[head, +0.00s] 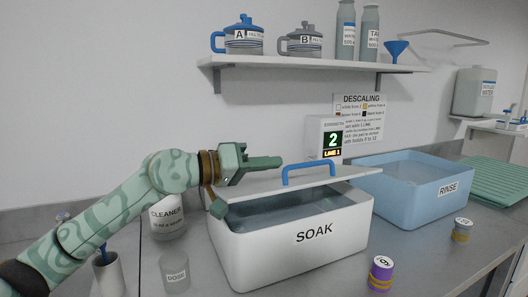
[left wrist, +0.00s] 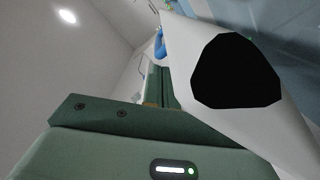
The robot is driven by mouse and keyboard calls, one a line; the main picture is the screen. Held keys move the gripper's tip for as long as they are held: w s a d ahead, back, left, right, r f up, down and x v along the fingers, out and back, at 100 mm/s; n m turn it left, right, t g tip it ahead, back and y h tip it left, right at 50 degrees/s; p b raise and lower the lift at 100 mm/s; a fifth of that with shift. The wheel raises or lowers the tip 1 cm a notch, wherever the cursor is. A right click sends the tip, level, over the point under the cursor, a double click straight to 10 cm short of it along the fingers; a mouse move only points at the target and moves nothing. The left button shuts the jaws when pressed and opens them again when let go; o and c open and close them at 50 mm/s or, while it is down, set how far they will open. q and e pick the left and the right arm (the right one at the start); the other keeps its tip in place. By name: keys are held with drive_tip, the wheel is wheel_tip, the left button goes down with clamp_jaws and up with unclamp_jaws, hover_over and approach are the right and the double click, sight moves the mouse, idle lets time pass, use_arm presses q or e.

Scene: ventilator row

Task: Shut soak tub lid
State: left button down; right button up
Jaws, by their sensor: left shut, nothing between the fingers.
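The white soak tub (head: 312,240) stands on the steel counter, labelled SOAK. Its white lid (head: 345,176) with a blue handle (head: 308,168) is partly raised, and the tub's inside with liquid shows below its front edge. My left gripper (head: 280,162) is shut and empty, at the left part of the lid, just left of the handle. I cannot tell whether it touches the lid. In the left wrist view its green fingers (left wrist: 160,85) are beside a large white surface, likely the lid (left wrist: 185,50), with a black patch. My right gripper is not in view.
A blue RINSE tub (head: 410,192) stands at the right, close to the soak tub. A cleaner jar (head: 168,220), a DOSE cup (head: 174,272) and a cup with a blue tool (head: 108,275) stand at the left.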

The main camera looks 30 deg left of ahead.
sight(271, 187)
use_arm(q)
drive_tip(key=shift+m, duration=0.9)
drive_tip(key=f, duration=0.1)
drive_tip(key=f+b, duration=0.1)
drive_tip(key=f, duration=0.1)
drive_tip(key=d+f+b, duration=0.1)
drive_tip(key=shift+s+d+f, duration=0.1)
drive_tip(key=shift+s+f, duration=0.05)
drive_tip(key=shift+s, duration=0.25)
drive_tip(key=shift+s+f, duration=0.1)
drive_tip(key=shift+f, duration=0.25)
drive_tip(key=shift+d+f+m+b, duration=0.1)
drive_tip(key=shift+f+m+b, duration=0.2)
drive_tip(key=shift+b, duration=0.1)
drive_tip(key=shift+s+d+f, duration=0.1)
drive_tip(key=shift+f, duration=0.1)
drive_tip(key=shift+s+m, duration=0.1)
drive_tip(key=shift+m, duration=0.2)
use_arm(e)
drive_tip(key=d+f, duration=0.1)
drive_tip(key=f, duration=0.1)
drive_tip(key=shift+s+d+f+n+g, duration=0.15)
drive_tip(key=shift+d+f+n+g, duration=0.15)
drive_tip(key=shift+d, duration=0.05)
use_arm(q)
drive_tip(key=shift+f, duration=0.15)
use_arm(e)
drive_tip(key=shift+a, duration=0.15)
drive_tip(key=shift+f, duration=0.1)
